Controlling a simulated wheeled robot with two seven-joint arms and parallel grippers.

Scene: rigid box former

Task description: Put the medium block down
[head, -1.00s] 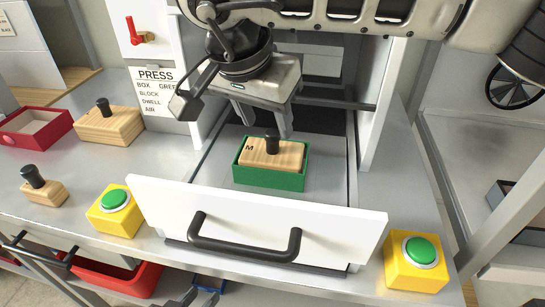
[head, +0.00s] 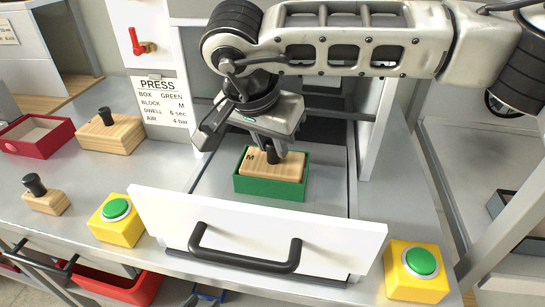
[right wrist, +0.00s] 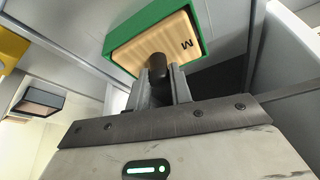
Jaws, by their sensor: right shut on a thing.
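The medium block (head: 262,168), pale wood marked M, sits in the green box (head: 270,187) and stands a little above its rim. In the right wrist view the block (right wrist: 150,45) lies within the green walls of the box (right wrist: 120,22). My right gripper (head: 272,155) is shut on the block's black knob, which shows between its fingers (right wrist: 160,80) in the right wrist view. Whether the block rests on the box floor is hidden. A dark part at the bottom edge of the head view may be my left gripper (head: 192,298); its fingers are not clear.
The green box stands on the pulled-out press drawer, behind its white front (head: 255,225) with a black handle. Yellow button boxes (head: 117,220) (head: 416,272) flank it. A large block (head: 103,133), small block (head: 43,198) and red box (head: 35,135) are at left. A press sign (head: 163,103) hangs behind.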

